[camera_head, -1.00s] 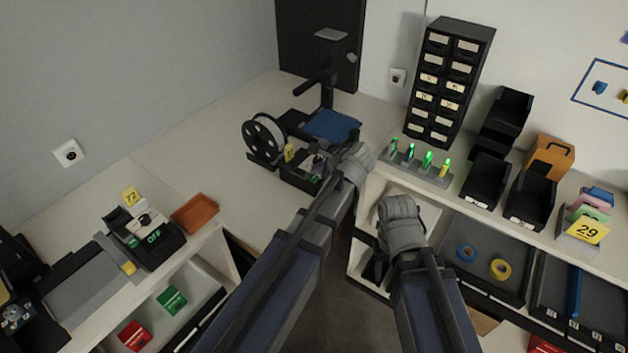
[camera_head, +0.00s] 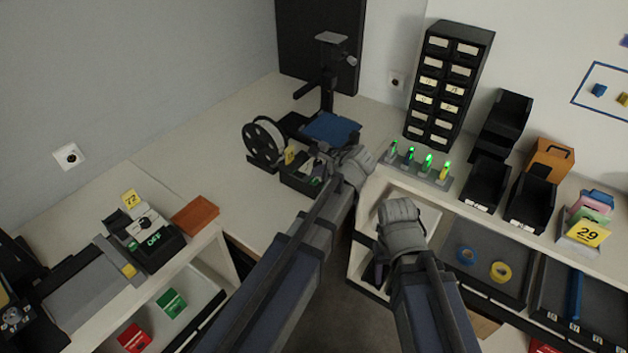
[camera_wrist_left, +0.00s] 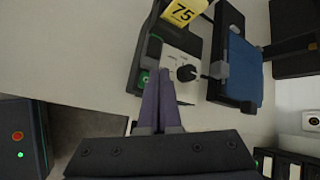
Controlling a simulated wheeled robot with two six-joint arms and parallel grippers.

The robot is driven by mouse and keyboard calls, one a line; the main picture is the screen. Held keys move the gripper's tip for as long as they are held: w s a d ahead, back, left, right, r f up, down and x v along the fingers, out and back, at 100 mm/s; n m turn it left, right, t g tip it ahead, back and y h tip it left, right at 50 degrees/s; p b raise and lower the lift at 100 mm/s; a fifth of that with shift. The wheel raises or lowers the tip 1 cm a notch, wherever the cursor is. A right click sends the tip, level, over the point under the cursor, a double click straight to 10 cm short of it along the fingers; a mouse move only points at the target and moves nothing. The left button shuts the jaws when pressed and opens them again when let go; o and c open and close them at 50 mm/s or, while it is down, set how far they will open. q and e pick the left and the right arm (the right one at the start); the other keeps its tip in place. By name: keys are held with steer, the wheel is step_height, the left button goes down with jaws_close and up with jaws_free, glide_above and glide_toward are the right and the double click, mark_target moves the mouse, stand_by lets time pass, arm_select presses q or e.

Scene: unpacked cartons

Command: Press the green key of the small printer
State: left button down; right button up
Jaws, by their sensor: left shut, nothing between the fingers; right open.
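A green key (camera_wrist_left: 143,77) is at the panel's left edge in the wrist view. My left gripper (camera_wrist_left: 158,73) is shut and empty, its tips over the panel just right of the green key. I cannot tell whether they touch anything. My right gripper (camera_head: 376,272) is open, low by the shelf, mostly hidden by its wrist.
A filament spool (camera_head: 265,139) stands left of the box. A rack with green lights (camera_head: 421,163) and black bins (camera_head: 486,181) are to the right. Bare counter lies between.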

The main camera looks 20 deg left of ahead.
mark_target(317, 182)
arm_select(q)
steer(key=shift+f, duration=0.1)
stand_by(0.7)
steer(key=shift+f+b, duration=0.35)
steer(key=shift+b, duration=0.1)
steer(key=shift+f+b, duration=0.5)
stand_by(0.7)
steer(key=shift+r, duration=0.1)
steer(key=shift+r+p, duration=0.85)
steer(key=shift+p, duration=0.1)
steer(key=shift+r, duration=0.1)
step_height(317, 182, up, 5)
steer(key=p, duration=0.5)
